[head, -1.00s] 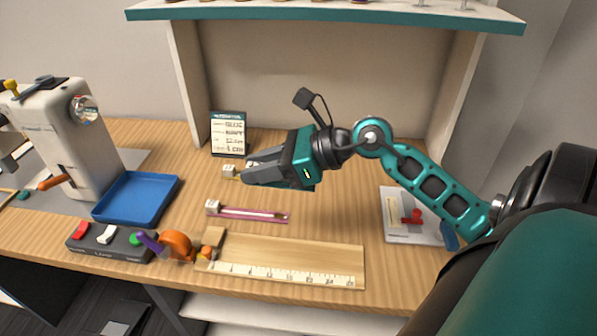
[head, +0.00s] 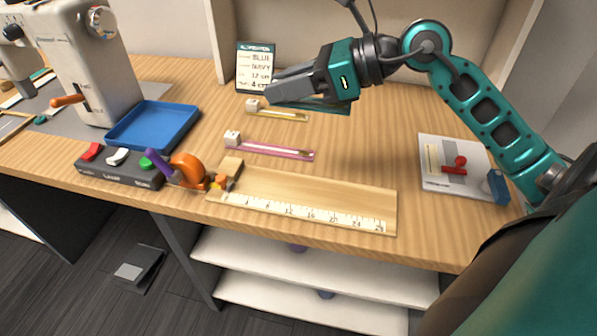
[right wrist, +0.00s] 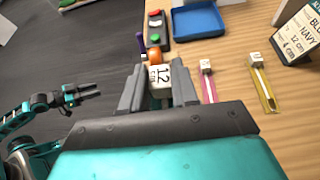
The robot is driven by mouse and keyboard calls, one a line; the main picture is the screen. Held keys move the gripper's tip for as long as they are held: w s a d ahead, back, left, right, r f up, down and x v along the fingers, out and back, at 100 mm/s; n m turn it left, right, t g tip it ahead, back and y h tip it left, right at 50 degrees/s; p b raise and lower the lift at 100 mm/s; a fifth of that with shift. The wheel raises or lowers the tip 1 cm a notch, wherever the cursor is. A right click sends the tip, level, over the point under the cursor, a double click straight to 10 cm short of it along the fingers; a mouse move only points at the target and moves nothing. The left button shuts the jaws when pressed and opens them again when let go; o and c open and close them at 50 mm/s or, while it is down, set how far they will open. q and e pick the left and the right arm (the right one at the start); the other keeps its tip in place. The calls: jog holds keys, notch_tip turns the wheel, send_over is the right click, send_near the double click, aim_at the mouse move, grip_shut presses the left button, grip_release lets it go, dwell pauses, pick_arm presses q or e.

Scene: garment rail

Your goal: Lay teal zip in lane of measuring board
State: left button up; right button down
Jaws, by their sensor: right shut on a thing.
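My right gripper (head: 275,92) is shut on the teal zip (head: 330,106), held above the back of the table. A teal strip shows below the gripper in the head view. In the right wrist view, a white cube marked 12 (right wrist: 160,76) sits between the right gripper's fingers (right wrist: 158,90); most of the zip is hidden there. The wooden measuring board (head: 320,190) lies at the table's front, with a numbered scale along its near edge and no zip on it. My left gripper (right wrist: 90,90) shows small in the right wrist view, and its jaws are unclear.
A pink zip (head: 270,150) and a yellow zip (head: 285,114) lie behind the board. An orange and purple thing (head: 188,170) stands at its left end, beside a switch box (head: 120,165) and blue tray (head: 155,125). A card (head: 256,68) stands behind; a white panel (head: 450,180) lies right.

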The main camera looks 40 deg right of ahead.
jog(key=b, duration=0.3)
send_over(290, 182)
notch_tip(290, 182, down, 14)
jog(key=shift+r, duration=0.1)
jog(key=shift+f+b, duration=0.5)
jog(key=shift+f, duration=1.45)
jog(key=shift+f, duration=0.2)
jog(key=c, duration=0.8)
grip_release()
jog(key=shift+c, duration=0.2)
jog(key=shift+r, duration=0.1)
